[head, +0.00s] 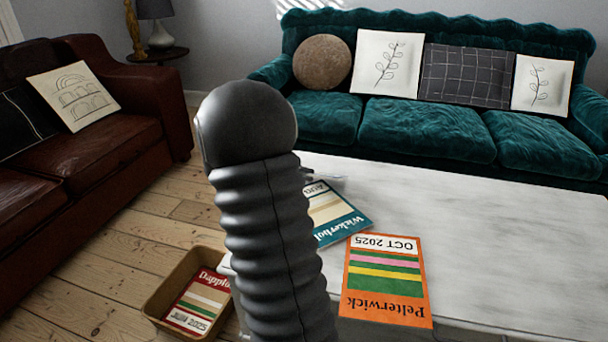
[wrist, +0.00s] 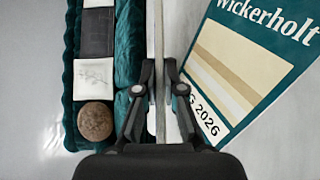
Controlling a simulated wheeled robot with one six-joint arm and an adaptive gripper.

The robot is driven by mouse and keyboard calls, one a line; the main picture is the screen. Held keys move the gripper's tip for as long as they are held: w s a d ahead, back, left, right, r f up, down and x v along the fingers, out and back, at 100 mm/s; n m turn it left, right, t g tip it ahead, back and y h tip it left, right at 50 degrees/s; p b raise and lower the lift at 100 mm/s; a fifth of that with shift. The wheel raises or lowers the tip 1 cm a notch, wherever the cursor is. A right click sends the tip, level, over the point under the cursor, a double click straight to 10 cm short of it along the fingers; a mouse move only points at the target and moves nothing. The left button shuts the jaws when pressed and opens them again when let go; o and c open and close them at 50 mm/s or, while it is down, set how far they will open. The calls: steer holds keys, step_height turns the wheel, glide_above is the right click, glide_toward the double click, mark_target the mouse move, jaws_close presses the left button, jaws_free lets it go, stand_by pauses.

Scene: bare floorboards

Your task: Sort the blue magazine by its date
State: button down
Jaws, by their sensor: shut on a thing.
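My gripper (wrist: 160,90) is shut on a thin flat thing (wrist: 159,25), seen edge-on in the wrist view. Its cover and date do not show, so I cannot tell whether it is the blue magazine. A teal-blue magazine titled Wickerholt (head: 341,216) lies on the white table (head: 510,265), partly behind my arm. In the wrist view Wickerholt (wrist: 250,60) is right of my fingers, which partly cover it; its date ends in "G 2026". An orange magazine, Pelterwick (head: 385,285), dated OCT 2025, lies beside it. My arm hides my gripper in the head view.
A tan open box (head: 160,302) on the floorboards at lower left holds a red magazine (head: 202,302), partly hidden. A brown leather sofa (head: 120,140) is at left; a teal sofa (head: 430,130) stands behind the table. The table's right side is clear.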

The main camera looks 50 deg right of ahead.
steer(key=a+f+b, duration=0.1)
steer(key=f+b, duration=0.1)
steer(key=b, duration=0.1)
steer(key=s+f+m+h+b, duration=0.1)
steer(key=f+b, duration=0.1)
steer(key=b, duration=0.2)
steer(key=a+f+h+b, duration=0.1)
steer(key=f+b, duration=0.1)
steer(key=b, duration=0.2)
steer(key=shift+s+a+m, duration=0.2)
steer(key=shift+a+m, duration=0.15)
steer(key=shift+m, duration=0.05)
steer(key=c, duration=1.2)
jaws_free()
steer(key=s+a+r, duration=0.2)
steer(key=s+a, duration=0.2)
steer(key=a, duration=0.3)
steer(key=shift+a+r, duration=0.3)
steer(key=shift+a, duration=0.05)
